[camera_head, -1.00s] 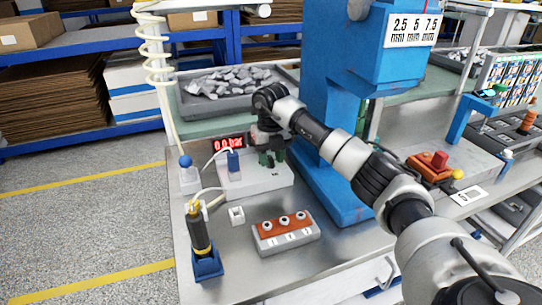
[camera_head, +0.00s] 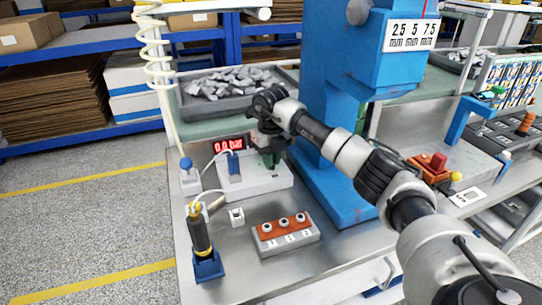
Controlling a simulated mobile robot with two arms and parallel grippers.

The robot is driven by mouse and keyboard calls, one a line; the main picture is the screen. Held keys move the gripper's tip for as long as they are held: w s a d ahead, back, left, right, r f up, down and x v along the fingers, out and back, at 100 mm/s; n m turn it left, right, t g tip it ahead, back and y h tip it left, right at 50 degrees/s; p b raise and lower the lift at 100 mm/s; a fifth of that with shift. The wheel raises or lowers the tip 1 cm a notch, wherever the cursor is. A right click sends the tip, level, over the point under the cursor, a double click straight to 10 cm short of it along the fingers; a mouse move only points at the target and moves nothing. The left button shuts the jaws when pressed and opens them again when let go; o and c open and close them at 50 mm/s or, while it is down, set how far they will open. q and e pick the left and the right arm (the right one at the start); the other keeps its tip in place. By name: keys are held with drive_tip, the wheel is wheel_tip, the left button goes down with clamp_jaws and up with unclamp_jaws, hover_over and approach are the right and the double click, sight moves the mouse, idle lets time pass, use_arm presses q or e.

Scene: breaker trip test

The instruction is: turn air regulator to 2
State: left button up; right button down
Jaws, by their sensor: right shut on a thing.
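The air regulator is a pale box (camera_head: 252,183) on the metal bench, with a red digital display (camera_head: 229,143) behind it that reads about 0.0 bar. A blue part (camera_head: 233,163) with a hose stands on its left side. My right gripper (camera_head: 270,157) points down over the right side of the box, shut on a dark green part there, probably the regulator knob. The gripper hides most of that part and any scale marks around it. My left gripper is not in view.
A screwdriver-like tool (camera_head: 200,232) stands in a blue holder at the front left. A block with three round sockets (camera_head: 284,234) and a small white cube (camera_head: 236,216) lie in front. A blue press column (camera_head: 335,100) rises close to my right arm.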

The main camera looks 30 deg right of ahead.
drive_tip(key=n+p, duration=0.1)
drive_tip(key=n, duration=0.2)
drive_tip(key=shift+d+r, duration=0.1)
drive_tip(key=shift+r, duration=0.05)
drive_tip(key=shift+n, duration=1.9)
drive_tip(key=c, duration=1.2)
unclamp_jaws()
drive_tip(key=shift+o, duration=0.2)
wheel_tip(320, 180, up, 7)
drive_tip(key=shift+r, duration=0.15)
